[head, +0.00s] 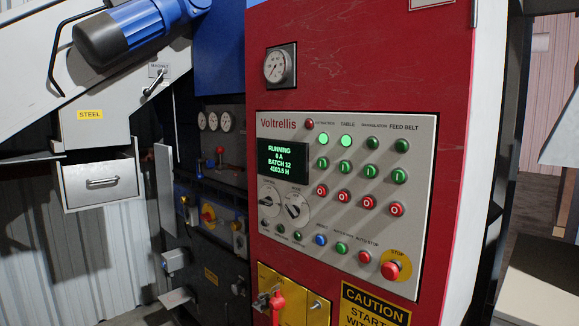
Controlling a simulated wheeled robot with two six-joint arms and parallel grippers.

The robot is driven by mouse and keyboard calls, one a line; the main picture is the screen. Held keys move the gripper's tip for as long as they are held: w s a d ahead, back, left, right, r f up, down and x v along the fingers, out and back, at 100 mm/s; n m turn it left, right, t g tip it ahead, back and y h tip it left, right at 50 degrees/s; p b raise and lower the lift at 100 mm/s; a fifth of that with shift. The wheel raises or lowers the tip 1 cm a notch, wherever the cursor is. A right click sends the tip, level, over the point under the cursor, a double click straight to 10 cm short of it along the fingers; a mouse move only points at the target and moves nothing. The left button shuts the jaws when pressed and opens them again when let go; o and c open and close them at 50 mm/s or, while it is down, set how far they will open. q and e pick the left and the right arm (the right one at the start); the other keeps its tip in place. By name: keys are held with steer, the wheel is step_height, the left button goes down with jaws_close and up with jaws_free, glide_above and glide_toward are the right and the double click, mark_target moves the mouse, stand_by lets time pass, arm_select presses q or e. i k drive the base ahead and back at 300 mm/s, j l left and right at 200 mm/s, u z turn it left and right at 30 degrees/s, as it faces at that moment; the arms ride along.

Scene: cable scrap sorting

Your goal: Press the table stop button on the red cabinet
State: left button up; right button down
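The red cabinet (360,60) fills the middle and right of the head view. Its light grey Voltrellis panel (428,150) has columns labelled extraction, table, granulator and feed belt. The table column has a lit green lamp (347,141), a green button (345,167) and, below that, the red table stop button (344,196) with a white ring mark. Similar red buttons sit on both sides: extraction (321,191) on the left, granulator (368,202) on the right. The extraction lamp (322,140) is also lit. Neither gripper is in view.
A dark screen (283,160) reads RUNNING. A red mushroom STOP button (391,270) on yellow is at the panel's lower right. A red handle (277,305) sticks out below the panel. A steel drawer (100,183) stands at left. Nothing blocks the panel's front.

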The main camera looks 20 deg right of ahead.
mark_target(343, 197)
steer(key=i+j+z, duration=0.2)
steer(key=z, duration=0.3)
steer(key=i+j+z, duration=0.2)
steer(key=z, duration=0.25)
steer(key=i+j, duration=0.15)
steer(key=j, duration=0.25)
steer(key=i+j+z, duration=0.1)
steer(key=j, duration=0.25)
steer(key=i+j+z, duration=0.1)
steer(key=j, duration=0.3)
steer(key=i+j, duration=0.25)
steer(key=j, duration=0.15)
